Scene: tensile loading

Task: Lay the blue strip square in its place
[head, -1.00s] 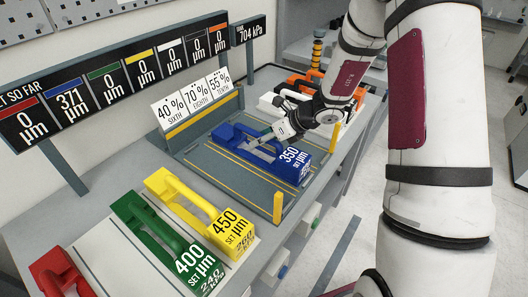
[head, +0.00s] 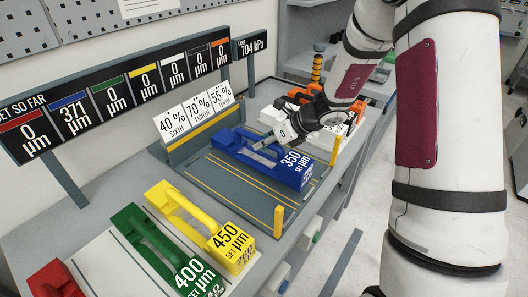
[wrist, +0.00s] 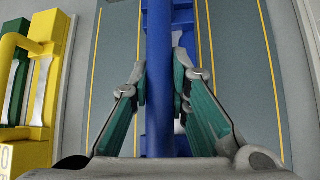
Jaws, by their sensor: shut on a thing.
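The blue strip (head: 236,139), marked 350 µm, lies along the far-right part of the grey slotted bed (head: 220,197) with yellow lines. My gripper (head: 276,142) is shut on the strip's raised bar. In the wrist view the blue bar (wrist: 158,75) runs straight up the picture between the two green-padded fingers (wrist: 160,85), roughly parallel to the yellow lines. The head view does not show clearly whether the strip touches the bed. The part of the bar behind the fingers is hidden in the head view.
Yellow (head: 190,217) and green (head: 150,240) strips stand at the near left, with a red one (head: 52,281) beyond. White (head: 271,117) and orange pieces stand at the back right. A yellow post (head: 278,221) rises at the bed's front corner. The bed's nearer lanes are clear.

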